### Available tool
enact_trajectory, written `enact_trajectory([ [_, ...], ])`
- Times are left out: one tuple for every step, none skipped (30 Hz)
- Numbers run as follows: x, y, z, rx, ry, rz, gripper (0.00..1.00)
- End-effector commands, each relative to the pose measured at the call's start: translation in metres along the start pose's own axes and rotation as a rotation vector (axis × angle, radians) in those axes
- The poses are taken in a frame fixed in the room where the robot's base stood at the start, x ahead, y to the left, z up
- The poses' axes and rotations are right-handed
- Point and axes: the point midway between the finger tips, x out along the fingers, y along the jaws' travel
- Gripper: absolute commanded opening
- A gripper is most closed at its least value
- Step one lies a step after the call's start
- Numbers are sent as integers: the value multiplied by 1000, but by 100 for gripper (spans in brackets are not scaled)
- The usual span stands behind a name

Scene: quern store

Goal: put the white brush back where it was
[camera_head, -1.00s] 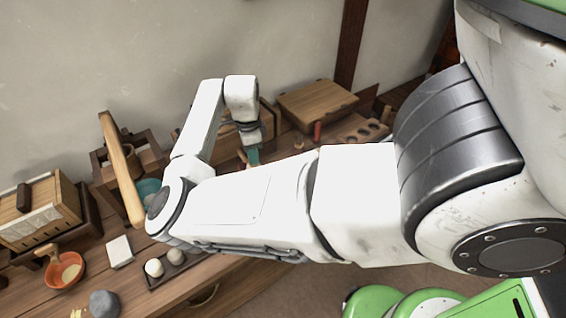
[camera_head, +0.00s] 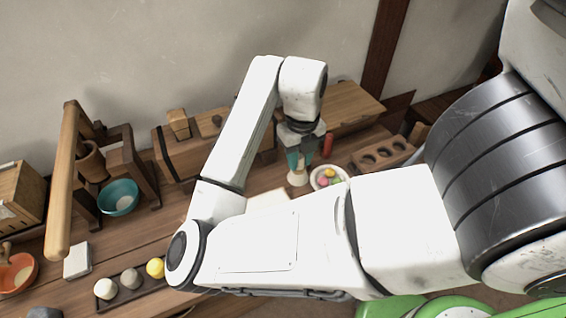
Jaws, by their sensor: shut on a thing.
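My gripper (camera_head: 299,162) hangs down over the back of the bench, its teal fingers closed on a pale cream thing (camera_head: 297,178). This looks like the white brush, but it is small and partly covered by the fingers, so I cannot be sure. Its lower end is close to the bench top; I cannot tell whether it touches. It is just left of a white bowl (camera_head: 343,174) with coloured balls.
A red cylinder (camera_head: 328,145) stands behind the bowl. A block with hollows (camera_head: 384,154) lies to the right. A wooden chest (camera_head: 178,155) stands left. A pale flat thing (camera_head: 268,200) is partly hidden by my arm. A teal bowl (camera_head: 118,197) sits further left.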

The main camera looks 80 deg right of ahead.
Motion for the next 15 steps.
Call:
enact_trajectory([
  [7,-2,11,-4,5,-4,3],
  [8,-1,18,-2,5,-2,3],
  [11,-1,28,-3,4,-1,3],
  [14,-1,34,-2,5,1,3],
  [17,-1,41,-2,4,1,3],
  [21,-1,50,-3,5,1,3],
  [24,-1,57,-3,4,1,3],
  [30,-1,62,-3,5,1,3],
  [38,-1,68,-3,6,-1,3],
  [44,-1,72,-3,6,-1,3],
  [50,-1,76,-4,5,0,3],
  [56,-1,82,-3,5,0,3],
  [60,-2,85,-3,5,-1,3],
  [64,-2,89,-3,4,-1,3],
  [69,-1,92,-2,4,0,3],
])
